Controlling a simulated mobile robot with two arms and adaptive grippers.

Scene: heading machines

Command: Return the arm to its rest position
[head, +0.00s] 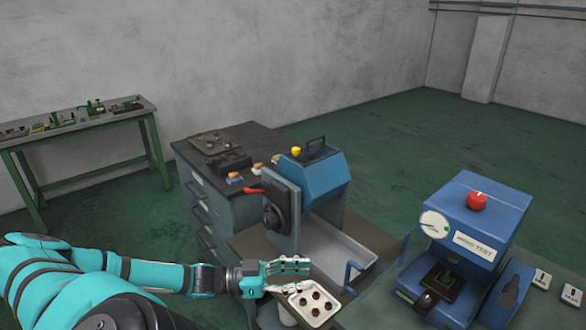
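My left arm comes in from the lower left, stretched out to the right. Its teal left gripper (308,274) is in front of the blue machine with the red lever. Its two fingers point right with a gap between them, and I see nothing between them. The lower finger overlaps the far edge of a small white tray (326,318) holding several dark round parts. I cannot tell whether the finger touches the tray. My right gripper is not in view.
The blue machine (318,183) stands just behind my gripper, with a grey chute tray (342,243) beside it. A blue tester (470,225) with a red knob is at the right. A grey drawer cabinet (205,200) stands behind. A green bench (75,125) is far left.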

